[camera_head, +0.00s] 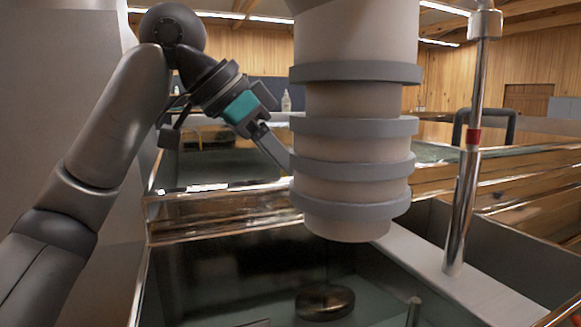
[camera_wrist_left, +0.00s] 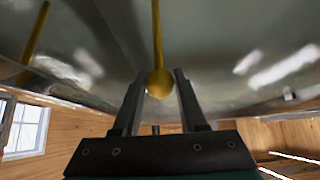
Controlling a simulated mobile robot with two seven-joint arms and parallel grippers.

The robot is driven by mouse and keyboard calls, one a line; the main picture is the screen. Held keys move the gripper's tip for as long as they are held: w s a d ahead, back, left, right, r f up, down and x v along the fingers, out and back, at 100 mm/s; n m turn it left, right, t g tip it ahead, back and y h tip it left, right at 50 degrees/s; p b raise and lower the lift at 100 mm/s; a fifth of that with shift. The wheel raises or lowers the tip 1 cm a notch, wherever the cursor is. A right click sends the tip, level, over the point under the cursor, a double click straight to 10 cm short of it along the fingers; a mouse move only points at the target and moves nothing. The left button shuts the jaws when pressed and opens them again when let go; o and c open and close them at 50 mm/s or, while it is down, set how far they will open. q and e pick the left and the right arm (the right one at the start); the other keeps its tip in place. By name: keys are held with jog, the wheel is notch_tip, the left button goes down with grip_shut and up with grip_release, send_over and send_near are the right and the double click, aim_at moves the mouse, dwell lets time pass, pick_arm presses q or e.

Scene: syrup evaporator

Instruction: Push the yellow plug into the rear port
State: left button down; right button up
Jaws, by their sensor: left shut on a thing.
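My left gripper (camera_head: 272,150) reaches in from the left, behind and beside a pale ribbed cylinder, over the metal pans. Its fingertips are partly hidden by the cylinder in the head view. In the left wrist view, my left gripper (camera_wrist_left: 159,84) has its two dark fingers on either side of a yellow ball-shaped end, which I take to be the yellow plug (camera_wrist_left: 159,83). A thin yellow rod runs up from the ball against a shiny metal surface. The gripper is shut on it. I cannot make out the rear port. My right gripper is not in view.
The wide ribbed cylinder (camera_head: 350,106) hangs in the middle and blocks the view behind it. A metal post (camera_head: 462,205) with a red band stands to its right. A dark round disc (camera_head: 325,302) lies low in the front pan. Pan walls divide the space.

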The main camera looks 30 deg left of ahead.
pick_arm(q)
jog(key=shift+c, duration=1.9)
grip_release()
jog(key=p+v, duration=0.3)
jog(key=v, duration=1.2)
